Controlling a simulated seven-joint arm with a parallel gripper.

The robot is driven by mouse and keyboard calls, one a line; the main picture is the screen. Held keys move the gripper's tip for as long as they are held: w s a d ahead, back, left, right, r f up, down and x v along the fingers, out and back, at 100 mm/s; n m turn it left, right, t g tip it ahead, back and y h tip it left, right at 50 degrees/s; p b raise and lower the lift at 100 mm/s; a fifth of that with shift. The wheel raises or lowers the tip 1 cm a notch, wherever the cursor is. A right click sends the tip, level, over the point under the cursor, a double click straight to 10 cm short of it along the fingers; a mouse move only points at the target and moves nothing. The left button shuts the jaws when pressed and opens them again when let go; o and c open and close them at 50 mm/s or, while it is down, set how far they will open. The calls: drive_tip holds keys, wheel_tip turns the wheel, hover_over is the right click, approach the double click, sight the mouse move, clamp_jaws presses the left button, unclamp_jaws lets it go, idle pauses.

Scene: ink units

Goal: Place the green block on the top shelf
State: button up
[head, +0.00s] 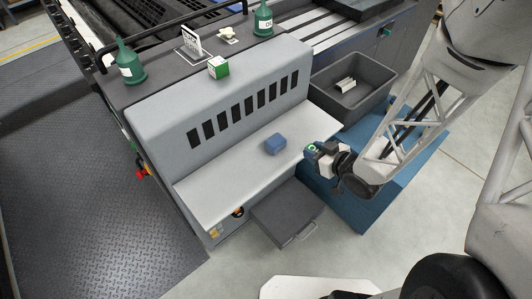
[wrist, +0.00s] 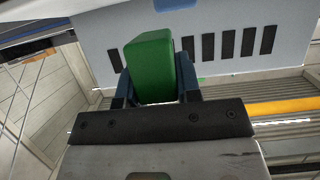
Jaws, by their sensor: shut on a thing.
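A green block (wrist: 150,60) is clamped between the two blue fingers of my gripper (wrist: 156,82) in the wrist view. In the head view my gripper (head: 313,152) is just off the right end of the light grey lower ledge (head: 220,185), and only a small patch of green shows there. The grey unit's top shelf (head: 170,92) lies above the slotted front panel. A white and green box (head: 219,67) stands on that top. My gripper and the green block are apart from the top shelf, to its lower right.
A blue block (head: 276,145) sits on the lower ledge. Green bottles (head: 129,65) (head: 263,20) and a small sign (head: 191,42) stand along the top. A dark bin (head: 350,112) holding pale pieces is behind my gripper. The left part of the lower ledge is clear.

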drive_tip(key=shift+w, duration=0.1)
idle(0.3)
hover_over(302, 131)
drive_tip(key=shift+f, duration=0.8)
drive_tip(key=shift+f, duration=1.75)
drive_tip(key=o, duration=0.9)
drive_tip(key=shift+f, duration=0.1)
